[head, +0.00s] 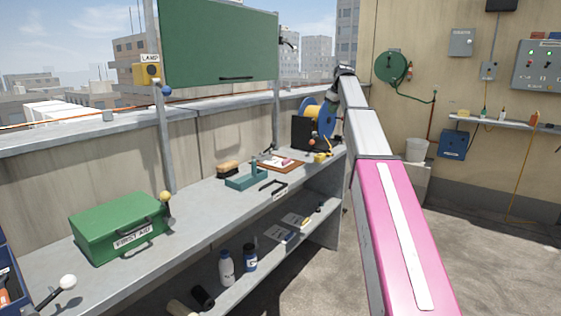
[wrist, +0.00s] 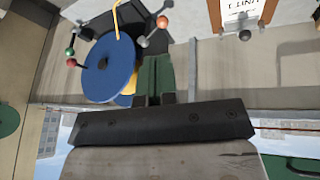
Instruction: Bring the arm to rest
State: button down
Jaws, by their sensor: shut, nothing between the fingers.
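My arm stretches forward to the right of the workbench in the head view, its pink and white links rising away from me. Its far end is small there, near the blue reel (head: 321,119), and the fingers cannot be made out. In the wrist view my gripper (wrist: 154,78) shows its fingers together, shut and empty, beyond a dark palm block. The blue reel (wrist: 108,68) appears beside the fingers, on their left. I cannot tell the gap between them.
The grey workbench (head: 205,205) carries a green first aid box (head: 120,226), a brush (head: 228,168), a teal tool (head: 248,179) and a clipboard (head: 280,164). Bottles stand on its lower shelf. A green panel (head: 218,45) hangs above. Open floor (head: 490,270) lies at right.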

jog(key=s+a+f+m+g, duration=0.1)
jog(key=s+f, duration=0.5)
jog(key=f, duration=0.5)
jog(key=s+a+f+m+g, duration=0.1)
jog(key=s+f+m, duration=0.1)
jog(key=s+f, duration=0.75)
jog(key=s+a+f+m, duration=0.1)
jog(key=s+f, duration=0.2)
jog(key=f, duration=1)
jog(key=s+a+f+m+g, duration=0.1)
jog(key=s+f, duration=0.9)
jog(key=s, duration=0.3)
jog(key=s+a+f+m+g+h, duration=0.1)
jog(key=s+f+m, duration=0.1)
jog(key=s+f, duration=0.8)
jog(key=s, duration=0.4)
jog(key=shift+s+m+g+h, duration=0.15)
jog(key=shift+m+g+h, duration=0.15)
jog(key=shift+g, duration=0.1)
